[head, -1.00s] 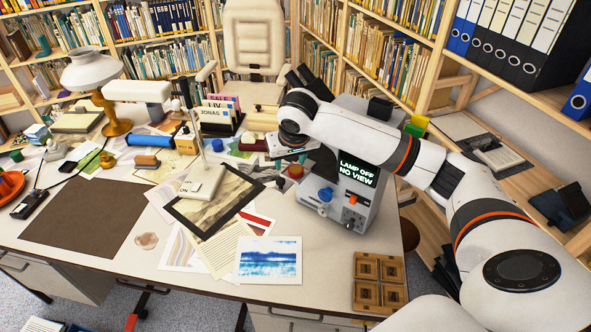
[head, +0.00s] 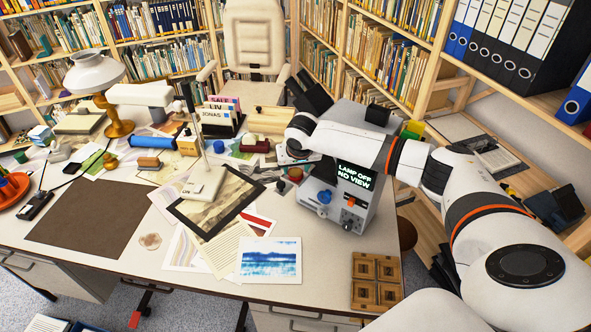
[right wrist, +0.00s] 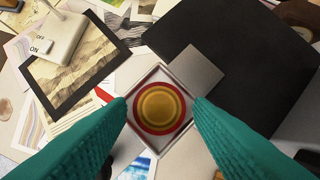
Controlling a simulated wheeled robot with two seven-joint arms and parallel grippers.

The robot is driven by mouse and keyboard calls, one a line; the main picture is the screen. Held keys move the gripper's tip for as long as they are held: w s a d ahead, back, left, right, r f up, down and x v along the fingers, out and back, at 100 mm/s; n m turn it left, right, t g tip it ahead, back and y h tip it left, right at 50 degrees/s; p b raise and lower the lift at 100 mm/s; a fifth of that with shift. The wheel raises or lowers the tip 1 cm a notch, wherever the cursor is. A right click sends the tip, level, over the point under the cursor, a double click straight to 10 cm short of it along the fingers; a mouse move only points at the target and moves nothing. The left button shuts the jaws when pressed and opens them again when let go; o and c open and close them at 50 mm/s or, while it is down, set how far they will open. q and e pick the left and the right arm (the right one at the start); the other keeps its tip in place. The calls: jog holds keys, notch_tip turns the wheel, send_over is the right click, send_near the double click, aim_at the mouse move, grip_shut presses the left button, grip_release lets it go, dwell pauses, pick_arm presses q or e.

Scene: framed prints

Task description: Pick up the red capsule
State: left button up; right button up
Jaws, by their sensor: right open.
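In the right wrist view, the red capsule (right wrist: 158,106) is a round piece seen from above, with a red rim and a gold-yellow ringed top. It sits inside a small white square tray (right wrist: 137,90). My left gripper is in neither view.
The grey device (head: 345,205) with its "LAMP OFF NO VIEW" screen stands close by. A black-framed print (head: 228,207) and a white switch box (head: 204,183) lie to the left. A wooden compartment block (head: 376,282) is at the front right. A bare brown mat (head: 90,218) lies left.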

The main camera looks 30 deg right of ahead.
jog(key=shift+w+d+f, duration=0.1)
jog(key=shift+w+f, duration=0.15)
jog(key=shift+f, duration=0.4)
jog(key=c, duration=0.6)
jog(key=shift+c, duration=0.2)
